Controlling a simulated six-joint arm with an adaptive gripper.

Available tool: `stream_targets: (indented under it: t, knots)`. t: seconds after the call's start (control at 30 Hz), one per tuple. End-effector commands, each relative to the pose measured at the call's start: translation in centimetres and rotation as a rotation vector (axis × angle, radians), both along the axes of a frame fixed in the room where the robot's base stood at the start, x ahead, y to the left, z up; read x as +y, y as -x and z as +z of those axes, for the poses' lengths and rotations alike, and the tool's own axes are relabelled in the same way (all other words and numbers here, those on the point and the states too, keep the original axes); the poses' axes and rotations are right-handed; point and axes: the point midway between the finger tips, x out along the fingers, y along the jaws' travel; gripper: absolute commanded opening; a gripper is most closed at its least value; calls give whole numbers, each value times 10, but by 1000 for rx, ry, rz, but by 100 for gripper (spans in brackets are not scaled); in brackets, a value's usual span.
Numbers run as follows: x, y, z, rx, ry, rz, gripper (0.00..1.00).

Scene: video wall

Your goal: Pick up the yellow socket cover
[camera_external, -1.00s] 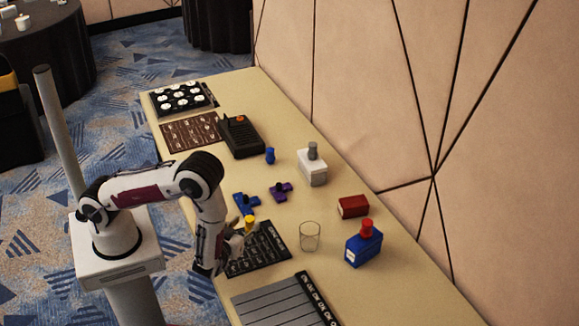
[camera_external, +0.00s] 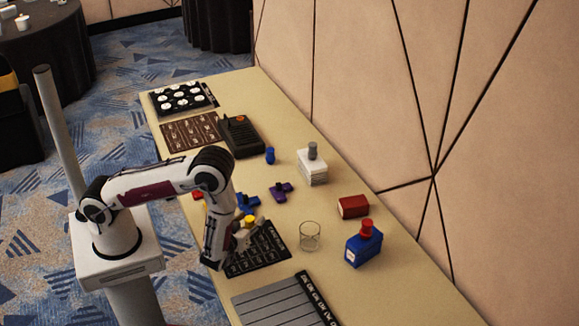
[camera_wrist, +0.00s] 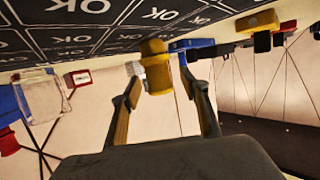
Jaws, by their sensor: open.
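The yellow socket cover (camera_external: 250,218) is a small yellow cylinder by the far edge of the black board with marked cells (camera_external: 258,250). In the wrist view the yellow cover (camera_wrist: 155,70) shows upside down, hanging from the board at the top of the picture. My gripper (camera_external: 246,231) is low over the board, close beside the cover. In the wrist view my gripper (camera_wrist: 160,80) is open, one finger to each side of the cover, with gaps visible. How deep the cover sits between the fingers is unclear. My gripper partly hides it in the external view.
Blue (camera_external: 247,201) and purple (camera_external: 282,191) pieces lie just behind the board. A clear glass (camera_external: 310,236) stands to its right, with a blue bottle (camera_external: 363,246) and a red box (camera_external: 353,206) beyond. A grey slatted panel (camera_external: 280,304) lies in front.

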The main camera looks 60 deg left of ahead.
Motion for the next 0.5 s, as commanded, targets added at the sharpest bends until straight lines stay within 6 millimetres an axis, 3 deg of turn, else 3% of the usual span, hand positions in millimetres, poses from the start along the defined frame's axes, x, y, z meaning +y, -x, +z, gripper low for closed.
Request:
stream_targets:
  t: [0.4, 0.5]
  knots:
    - [0, 0, 0, 0, 0, 0, 45]
    - [0, 0, 0, 0, 0, 0, 19]
